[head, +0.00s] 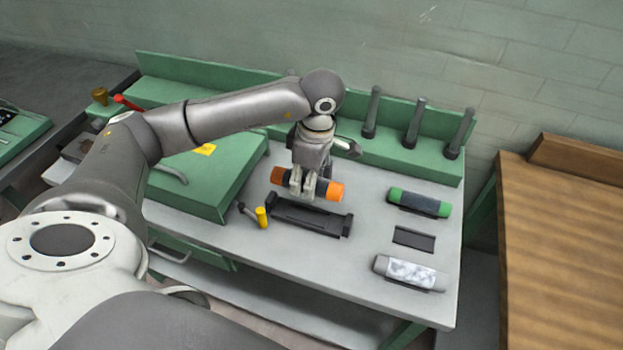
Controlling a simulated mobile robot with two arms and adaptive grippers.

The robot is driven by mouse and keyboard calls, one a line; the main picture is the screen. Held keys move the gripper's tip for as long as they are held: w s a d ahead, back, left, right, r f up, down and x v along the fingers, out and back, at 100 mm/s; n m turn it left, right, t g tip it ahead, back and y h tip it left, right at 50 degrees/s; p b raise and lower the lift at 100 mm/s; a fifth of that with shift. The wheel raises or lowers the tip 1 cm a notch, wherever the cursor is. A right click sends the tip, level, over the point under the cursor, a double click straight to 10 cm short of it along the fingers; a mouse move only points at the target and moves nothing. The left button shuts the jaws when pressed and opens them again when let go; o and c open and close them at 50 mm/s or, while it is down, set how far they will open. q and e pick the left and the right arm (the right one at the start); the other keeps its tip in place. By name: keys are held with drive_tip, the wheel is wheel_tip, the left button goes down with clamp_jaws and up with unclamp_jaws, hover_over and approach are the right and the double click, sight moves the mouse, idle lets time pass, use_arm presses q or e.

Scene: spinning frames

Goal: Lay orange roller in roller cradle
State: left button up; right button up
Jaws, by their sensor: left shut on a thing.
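The orange roller (334,191) has a dark middle and orange ends. My left gripper (303,190) is shut on its dark middle, pointing down. The roller is just behind and above the roller cradle (305,217), a long black trough with raised ends on the grey bench. The cradle looks empty. The roller's middle is partly hidden by the fingers. I cannot tell exactly how high it is above the bench. My right gripper is not in view.
A green-ended roller (419,202), a dark flat holder (414,239) and a grey-white roller (409,273) lie on the right of the bench. A yellow-handled tool (262,217) lies left of the cradle. Dark upright pegs (414,124) stand behind; a green case (208,177) is left.

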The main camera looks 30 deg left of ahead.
use_arm(q)
drive_tip(key=shift+w+d+f, duration=0.1)
drive_tip(key=shift+d+f, duration=0.1)
drive_tip(key=shift+f, duration=0.1)
drive_tip(key=shift+f+b, duration=0.4)
drive_tip(key=shift+f, duration=0.05)
drive_tip(key=shift+a+f+b, duration=0.1)
drive_tip(key=shift+f+b, duration=0.25)
drive_tip(key=shift+f, duration=0.25)
drive_tip(key=shift+f+b, duration=0.4)
drive_tip(key=shift+f, duration=0.45)
wheel_tip(320, 180, down, 2)
drive_tip(key=shift+f+b, duration=0.25)
drive_tip(key=shift+b, duration=0.9)
drive_tip(key=shift+f+b, duration=0.8)
drive_tip(key=shift+f, duration=0.05)
drive_tip(key=shift+f+b, duration=0.3)
drive_tip(key=shift+b, duration=0.05)
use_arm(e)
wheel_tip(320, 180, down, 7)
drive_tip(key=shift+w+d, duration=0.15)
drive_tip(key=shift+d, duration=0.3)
